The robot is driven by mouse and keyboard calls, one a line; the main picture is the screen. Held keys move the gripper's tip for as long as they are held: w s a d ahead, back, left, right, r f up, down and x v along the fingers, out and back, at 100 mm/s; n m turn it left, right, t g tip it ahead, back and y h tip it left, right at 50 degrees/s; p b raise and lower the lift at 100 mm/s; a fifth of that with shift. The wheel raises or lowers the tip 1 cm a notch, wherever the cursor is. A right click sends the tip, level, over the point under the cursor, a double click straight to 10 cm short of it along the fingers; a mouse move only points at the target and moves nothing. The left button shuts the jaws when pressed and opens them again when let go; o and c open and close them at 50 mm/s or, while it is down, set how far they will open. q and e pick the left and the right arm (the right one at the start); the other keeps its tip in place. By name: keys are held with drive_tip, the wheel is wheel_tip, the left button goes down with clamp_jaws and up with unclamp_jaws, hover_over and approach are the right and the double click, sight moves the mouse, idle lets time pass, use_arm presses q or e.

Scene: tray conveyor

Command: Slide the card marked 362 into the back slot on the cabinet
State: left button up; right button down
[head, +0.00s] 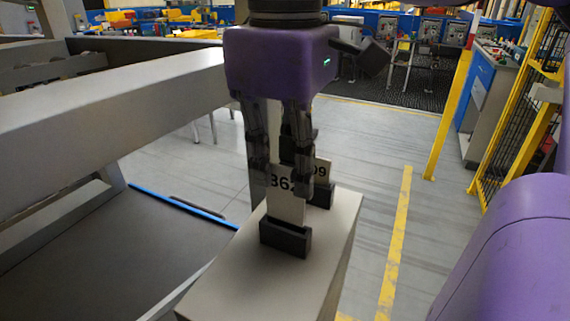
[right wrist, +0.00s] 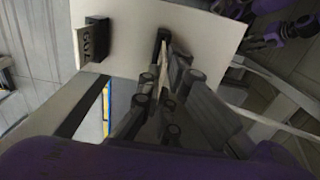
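The white card marked 362 (head: 284,208) stands upright at the front slot (head: 285,238), a dark holder on the pale cabinet top (head: 255,275). Its lower edge meets the holder; I cannot tell how deep it sits. My right gripper (head: 288,185) points down with its fingers shut on this card. In the right wrist view the card (right wrist: 164,58) shows edge-on between the fingers. The back slot (head: 322,197) is a second dark holder, partly hidden by the gripper. A card ending in 09 (head: 322,170) stands in it. Dark finger-like parts, perhaps my left gripper (right wrist: 262,42), show small in the right wrist view.
A grey conveyor rail (head: 110,95) runs along the left, above a dark tray surface with a blue edge (head: 185,207). Open floor with a yellow line (head: 400,220) lies to the right. A yellow post and mesh fence (head: 520,100) stand beyond.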

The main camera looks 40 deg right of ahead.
sight(285, 197)
use_arm(q)
drive_tip(key=shift+s+f+b, duration=0.35)
drive_tip(key=shift+f+b, duration=0.45)
drive_tip(key=shift+f, duration=0.05)
drive_tip(key=shift+s+f+b, duration=0.3)
drive_tip(key=shift+f+b, duration=0.5)
use_arm(e)
drive_tip(key=shift+f, duration=2.45)
drive_tip(key=c, duration=1.9)
unclamp_jaws()
drive_tip(key=shift+o, duration=0.2)
wheel_tip(285, 197, up, 12)
drive_tip(key=shift+r, duration=0.1)
